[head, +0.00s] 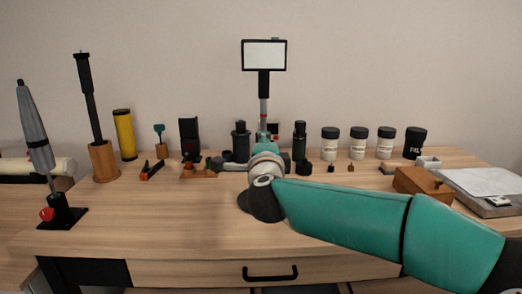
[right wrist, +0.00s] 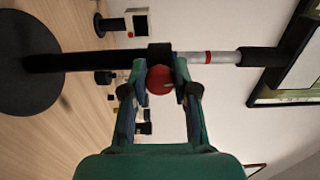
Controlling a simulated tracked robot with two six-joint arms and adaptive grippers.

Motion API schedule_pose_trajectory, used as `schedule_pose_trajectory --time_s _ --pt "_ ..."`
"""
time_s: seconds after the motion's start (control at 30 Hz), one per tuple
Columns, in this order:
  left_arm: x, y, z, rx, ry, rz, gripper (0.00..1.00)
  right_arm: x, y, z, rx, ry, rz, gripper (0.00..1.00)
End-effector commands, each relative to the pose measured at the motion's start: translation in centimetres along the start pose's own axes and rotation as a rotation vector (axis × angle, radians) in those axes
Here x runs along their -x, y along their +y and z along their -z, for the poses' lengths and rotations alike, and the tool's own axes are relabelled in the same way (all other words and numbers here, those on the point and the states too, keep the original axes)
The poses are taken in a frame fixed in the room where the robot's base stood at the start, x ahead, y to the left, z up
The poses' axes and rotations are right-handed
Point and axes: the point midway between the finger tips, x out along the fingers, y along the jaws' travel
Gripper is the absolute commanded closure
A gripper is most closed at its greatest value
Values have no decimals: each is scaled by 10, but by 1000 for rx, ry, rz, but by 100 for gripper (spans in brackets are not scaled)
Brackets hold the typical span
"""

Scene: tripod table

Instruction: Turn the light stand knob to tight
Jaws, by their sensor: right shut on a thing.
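The light stand shows at the back middle in the head view, with a lit panel (head: 264,55) on top of a pole (head: 264,108). My right arm hides its lower part there. In the right wrist view the light stand (right wrist: 90,60) lies across the picture, with its round dark base at the left and its panel at the right. Its red knob (right wrist: 160,79) sits between the fingers of my right gripper (right wrist: 161,80), which is shut on it. A small dark mark shows on the knob's right side. My left gripper is in neither view.
An umbrella-like grey item (head: 36,130) on a black base with a red knob (head: 47,214) stands at the left. A yellow cylinder (head: 124,135), black bottles and several white jars (head: 330,145) line the back. A wooden box (head: 423,185) sits right.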

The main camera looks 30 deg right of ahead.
Motion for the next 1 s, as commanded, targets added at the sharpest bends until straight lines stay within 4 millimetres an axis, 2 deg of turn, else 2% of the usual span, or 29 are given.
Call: schedule_pose_trajectory --time_s 0.5,0.53,0.67,1.0 --pt "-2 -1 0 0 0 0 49 0 4 0 -23 3 -9 100" --pt "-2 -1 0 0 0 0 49 0 4 0 -23 3 -9 68" --pt "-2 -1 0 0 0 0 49 0 4 0 -22 2 -8 47" --pt "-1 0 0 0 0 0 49 1 1 0 -22 0 -3 45"
